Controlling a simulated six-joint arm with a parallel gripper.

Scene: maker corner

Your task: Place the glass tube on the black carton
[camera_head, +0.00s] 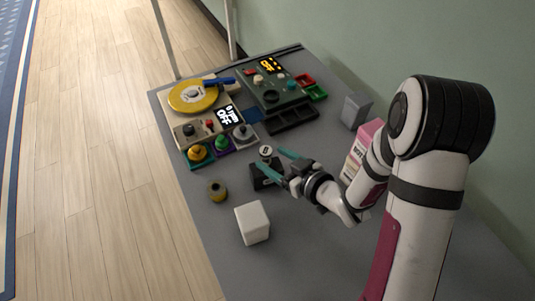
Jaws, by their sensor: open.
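A small black box (265,182), which looks like the black carton, stands on the grey table near its middle, partly covered by my gripper. My gripper (267,158) is open, with its two teal fingers spread over and just behind the black box. A small pale round thing with a dark centre (265,150) shows near the fingertips; I cannot tell what it is or whether it touches them. I cannot make out the glass tube for certain; it may be hidden by my gripper or too small to see.
A white block (253,223) and an olive ring-shaped roll (217,190) stand in front. A turntable device (196,96), a control panel (268,88) and coloured knobs (221,144) fill the back. A pink-and-white carton (360,150) and grey box (355,110) stand right.

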